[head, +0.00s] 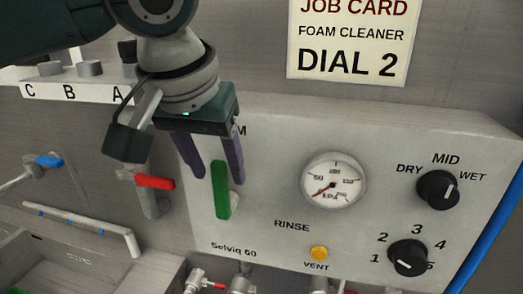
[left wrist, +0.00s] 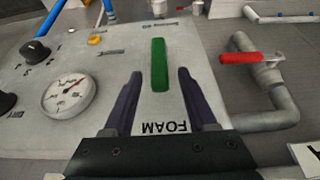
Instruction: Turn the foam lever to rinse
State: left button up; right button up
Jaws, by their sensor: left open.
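The foam lever is a green bar (head: 221,190) on the grey panel (head: 270,185). It stands nearly upright, its upper end towards the FOAM word, which is partly hidden behind my gripper. The RINSE word (head: 292,225) is to its lower right. My left gripper (head: 217,178) is open, pointing down at the lever's upper end. In the left wrist view the lever (left wrist: 159,65) lies between the lines of the two fingers (left wrist: 160,75), with a gap on each side. I cannot tell how far the fingertips are from the panel. My right gripper is out of view.
A pressure gauge (head: 333,182), a DRY/MID/WET knob (head: 438,190), a numbered dial (head: 407,258) and a yellow VENT button (head: 319,253) sit right of the lever. A red-handled valve (head: 154,182) on a pipe is close on the left. A job card (head: 348,40) reads DIAL 2.

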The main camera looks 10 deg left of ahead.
pick_arm(q)
jog(key=shift+x, duration=1)
jog(key=shift+c, duration=0.3)
grip_shut()
jog(key=shift+r, duration=0.1)
